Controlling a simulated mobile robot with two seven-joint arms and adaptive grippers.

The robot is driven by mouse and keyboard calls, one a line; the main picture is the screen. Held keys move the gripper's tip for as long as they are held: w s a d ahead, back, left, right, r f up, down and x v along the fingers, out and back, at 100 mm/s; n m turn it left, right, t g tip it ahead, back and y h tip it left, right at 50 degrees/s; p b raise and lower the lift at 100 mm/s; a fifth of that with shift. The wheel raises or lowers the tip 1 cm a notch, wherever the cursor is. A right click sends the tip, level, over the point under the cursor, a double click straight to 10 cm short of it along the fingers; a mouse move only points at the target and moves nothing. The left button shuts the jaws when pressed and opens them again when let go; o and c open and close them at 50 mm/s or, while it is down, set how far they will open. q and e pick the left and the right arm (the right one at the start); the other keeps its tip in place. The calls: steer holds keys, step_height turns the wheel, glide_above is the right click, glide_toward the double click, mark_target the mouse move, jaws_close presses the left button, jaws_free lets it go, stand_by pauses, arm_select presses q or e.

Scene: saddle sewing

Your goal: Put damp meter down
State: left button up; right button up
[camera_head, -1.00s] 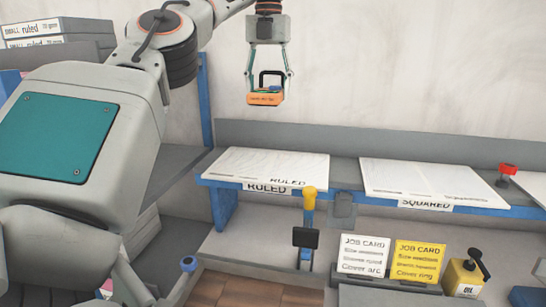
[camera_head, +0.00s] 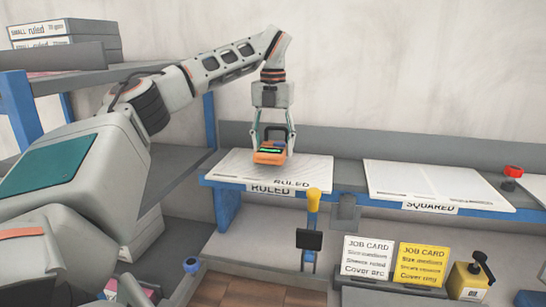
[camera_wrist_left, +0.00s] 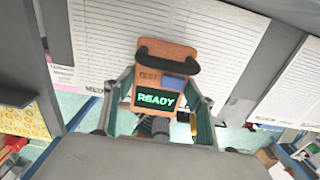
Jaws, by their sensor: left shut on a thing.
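The damp meter (camera_head: 270,153) is a small orange box with a black handle and a dark screen. It is at the stack of ruled paper (camera_head: 225,164) on the bench; I cannot tell whether it touches the sheets. My left gripper (camera_head: 273,143) points down from above and is shut on the meter. In the left wrist view the meter (camera_wrist_left: 163,75) sits between the fingers, its screen reading READY in green. Ruled paper (camera_wrist_left: 105,40) shows behind it. My right gripper is not in view.
A squared paper stack (camera_head: 425,184) lies to the right, with a red-topped item (camera_head: 513,172) at its end. Below stand a white job card (camera_head: 367,258), a yellow job card (camera_head: 421,264) and an oil bottle (camera_head: 468,279). A yellow-topped lever (camera_head: 313,200) rises in front.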

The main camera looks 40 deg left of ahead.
mark_target(273, 147)
arm_select(q)
step_height(273, 147, down, 3)
steer(key=shift+f, duration=0.2)
steer(key=o, duration=1.3)
step_height(273, 147, up, 12)
steer(key=shift+r, duration=0.1)
